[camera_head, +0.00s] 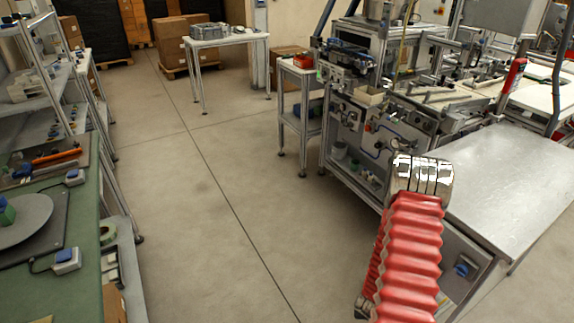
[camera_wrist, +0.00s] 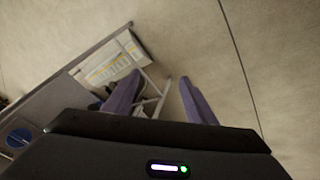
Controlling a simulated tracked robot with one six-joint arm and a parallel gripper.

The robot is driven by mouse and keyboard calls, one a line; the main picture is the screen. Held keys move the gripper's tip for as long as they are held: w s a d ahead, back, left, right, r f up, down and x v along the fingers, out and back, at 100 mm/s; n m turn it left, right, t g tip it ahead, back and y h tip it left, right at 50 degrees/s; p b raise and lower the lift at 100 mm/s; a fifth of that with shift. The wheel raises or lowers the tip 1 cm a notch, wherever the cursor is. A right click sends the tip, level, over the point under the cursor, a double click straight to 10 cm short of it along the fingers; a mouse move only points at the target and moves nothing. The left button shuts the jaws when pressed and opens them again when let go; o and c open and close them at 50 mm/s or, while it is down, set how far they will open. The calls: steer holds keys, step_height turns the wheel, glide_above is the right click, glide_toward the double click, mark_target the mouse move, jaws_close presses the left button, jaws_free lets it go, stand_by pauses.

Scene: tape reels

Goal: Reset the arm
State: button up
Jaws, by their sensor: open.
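In the wrist view my gripper (camera_wrist: 158,100) shows two purple-grey fingers standing well apart, with nothing between them. It is open and empty. Floor and part of a metal frame lie beyond the fingers. In the head view my arm (camera_head: 412,235), with a red ribbed sleeve and a shiny metal end, rises at the lower right in front of the machine. My gripper cannot be made out in the head view.
A metal-topped machine bench (camera_head: 515,190) stands at the right, close to my arm. A green-topped workbench (camera_head: 75,240) with a grey disc (camera_head: 25,222) is at the left. A small white table (camera_head: 228,41) stands farther back. The floor (camera_head: 205,215) between is clear.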

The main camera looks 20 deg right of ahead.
steer(key=w+a+r+n+y, duration=0.1)
steer(key=w+a+r+y, duration=0.2)
steer(key=a+r, duration=0.55)
steer(key=w+a+r+y, duration=0.2)
steer(key=a+r, duration=0.4)
steer(key=r, duration=0.5)
steer(key=s+a+r+n+t, duration=0.1)
steer(key=a+r, duration=0.4)
steer(key=r, duration=0.5)
steer(key=s+a+r+n+t, duration=0.1)
steer(key=s+a+r, duration=0.3)
steer(key=r, duration=0.7)
steer(key=s+a+r+n+t, duration=0.1)
steer(key=s+a+r+n, duration=0.1)
steer(key=a+r, duration=0.6)
step_height(320, 180, up, 2)
steer(key=shift+s+r+n+t, duration=0.25)
steer(key=shift+s+n+t, duration=0.15)
steer(key=shift+n, duration=0.4)
steer(key=shift+a, duration=0.1)
